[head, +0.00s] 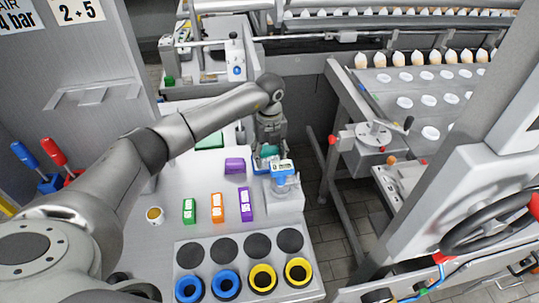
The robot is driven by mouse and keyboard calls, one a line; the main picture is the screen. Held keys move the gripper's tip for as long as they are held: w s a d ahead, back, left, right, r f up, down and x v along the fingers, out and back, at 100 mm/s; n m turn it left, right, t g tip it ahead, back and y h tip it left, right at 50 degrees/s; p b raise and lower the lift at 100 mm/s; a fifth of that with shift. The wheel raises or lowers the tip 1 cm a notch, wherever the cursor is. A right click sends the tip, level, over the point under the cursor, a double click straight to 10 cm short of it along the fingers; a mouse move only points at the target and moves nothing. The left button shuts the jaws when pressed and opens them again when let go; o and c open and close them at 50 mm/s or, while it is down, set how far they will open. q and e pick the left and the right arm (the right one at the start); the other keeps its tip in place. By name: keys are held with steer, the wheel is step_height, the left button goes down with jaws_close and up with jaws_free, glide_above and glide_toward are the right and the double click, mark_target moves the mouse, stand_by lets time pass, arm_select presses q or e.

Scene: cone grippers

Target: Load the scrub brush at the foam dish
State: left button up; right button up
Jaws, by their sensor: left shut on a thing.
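My left gripper (268,146) reaches in from the left and points down at the far right of the light worktop. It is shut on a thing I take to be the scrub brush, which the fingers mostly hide. Just below the fingertips is a small teal and blue dish (262,164), which I take to be the foam dish. I cannot tell whether the brush touches it. My right gripper is not in view.
A white block with a clear blue-labelled device (284,185) stands close by the gripper. Green (189,211), orange (217,207) and purple (246,204) labelled boxes stand in front. A panel with black discs and blue and yellow rings (262,279) lies nearest. A conveyor (405,85) is right.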

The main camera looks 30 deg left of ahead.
mark_target(269, 152)
arm_select(q)
steer(key=shift+r+p, duration=1.7)
steer(key=shift+r, duration=1.1)
steer(key=shift+s+f, duration=0.1)
steer(key=shift+f, duration=0.05)
